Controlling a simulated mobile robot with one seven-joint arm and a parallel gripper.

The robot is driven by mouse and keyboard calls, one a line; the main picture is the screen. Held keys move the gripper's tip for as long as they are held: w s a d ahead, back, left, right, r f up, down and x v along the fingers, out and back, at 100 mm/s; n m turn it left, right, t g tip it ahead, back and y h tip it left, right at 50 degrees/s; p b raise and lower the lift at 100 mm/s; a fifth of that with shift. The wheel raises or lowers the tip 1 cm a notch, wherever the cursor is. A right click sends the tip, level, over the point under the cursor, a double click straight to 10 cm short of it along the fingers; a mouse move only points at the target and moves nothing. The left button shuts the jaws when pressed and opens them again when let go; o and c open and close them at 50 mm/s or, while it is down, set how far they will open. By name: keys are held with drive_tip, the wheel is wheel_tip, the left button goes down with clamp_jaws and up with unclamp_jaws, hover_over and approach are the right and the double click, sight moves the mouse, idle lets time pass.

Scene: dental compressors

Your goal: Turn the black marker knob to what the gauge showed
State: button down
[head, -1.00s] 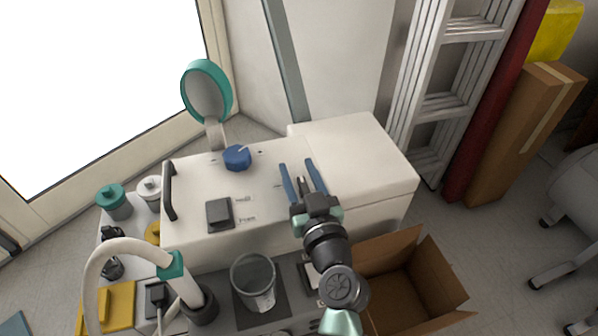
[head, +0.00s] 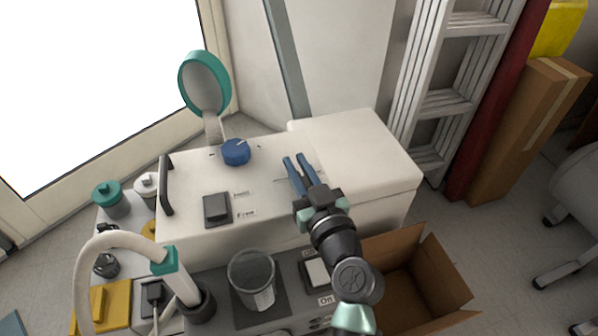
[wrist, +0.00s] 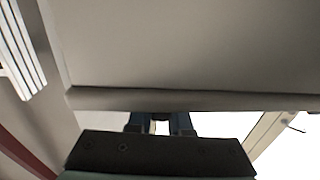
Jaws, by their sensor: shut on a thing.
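My gripper (head: 295,160) reaches over the white compressor housing (head: 200,173), its two blue fingers close together. It is shut on a small dark thing, seemingly the black marker knob (wrist: 160,116), which shows as a dark piece between the fingers (wrist: 158,124) in the wrist view. In the head view the fingers hide most of it, so its pointing direction cannot be read. A round teal-rimmed disc (head: 205,84) stands on a stalk behind the housing; no gauge reading is legible.
A blue knob (head: 236,152) with a white line sits left of my gripper. A black switch (head: 217,209) and a black handle (head: 165,185) are on the housing. A clear cup (head: 252,280) stands in front; an open cardboard box (head: 440,290) is at right.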

drive_tip(key=n+y+b, duration=0.1)
drive_tip(key=b, duration=0.1)
drive_tip(key=f+n+g+y+b, duration=0.1)
drive_tip(key=b, duration=0.1)
drive_tip(key=shift+s+a+g+y+b, duration=0.1)
drive_tip(key=shift+a+g+y+b, duration=0.05)
drive_tip(key=shift+g+y+b, duration=0.2)
drive_tip(key=shift+s+a+r+n+g+y+b, duration=0.1)
drive_tip(key=shift+n+g+y+b, duration=0.3)
drive_tip(key=shift+y+b, duration=0.2)
drive_tip(key=shift+a+r+n+g+y+b, duration=0.1)
drive_tip(key=shift+n+g+y+b, duration=0.15)
drive_tip(key=shift+n+y+b, duration=0.3)
drive_tip(key=n+g+y+b, duration=0.2)
drive_tip(key=g, duration=0.1)
drive_tip(key=s+n+g+y+b, duration=0.1)
drive_tip(key=n+g+y+b, duration=0.1)
drive_tip(key=shift+a+r, duration=0.25)
drive_tip(key=shift+a, duration=0.15)
drive_tip(key=shift+g, duration=0.4)
drive_tip(key=c, duration=0.8)
unclamp_jaws()
drive_tip(key=shift+c, duration=0.2)
